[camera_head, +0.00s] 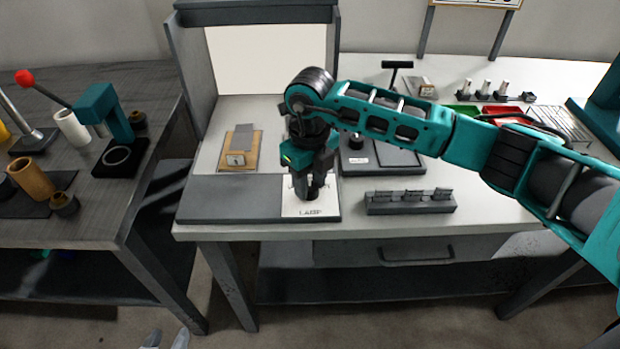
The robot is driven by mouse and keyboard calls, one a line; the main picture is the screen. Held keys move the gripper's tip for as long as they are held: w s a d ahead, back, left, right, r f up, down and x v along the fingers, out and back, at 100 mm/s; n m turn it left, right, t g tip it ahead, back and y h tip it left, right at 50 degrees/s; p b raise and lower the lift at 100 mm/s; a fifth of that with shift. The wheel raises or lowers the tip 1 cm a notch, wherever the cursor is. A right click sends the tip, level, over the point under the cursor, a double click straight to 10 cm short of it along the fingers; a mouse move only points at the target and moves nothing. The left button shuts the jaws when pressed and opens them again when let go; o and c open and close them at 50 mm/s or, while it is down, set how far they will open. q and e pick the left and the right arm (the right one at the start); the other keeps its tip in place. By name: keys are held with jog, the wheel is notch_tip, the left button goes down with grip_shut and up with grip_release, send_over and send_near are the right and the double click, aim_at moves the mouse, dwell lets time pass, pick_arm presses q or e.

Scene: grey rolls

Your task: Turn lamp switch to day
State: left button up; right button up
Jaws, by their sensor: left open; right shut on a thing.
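Any day marking is hidden or too small to read.
A dark grey slab (230,198) lies left of the panel, and a grey block rack (410,203) stands to its right. A dark table (95,215) with a teal stand (108,110) is at left.

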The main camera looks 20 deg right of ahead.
aim_at(309, 186)
jog(key=shift+r, duration=0.1)
dwell(0.4)
jog(key=o, duration=1)
jog(key=shift+o, duration=0.2)
notch_tip(309, 186, up, 13)
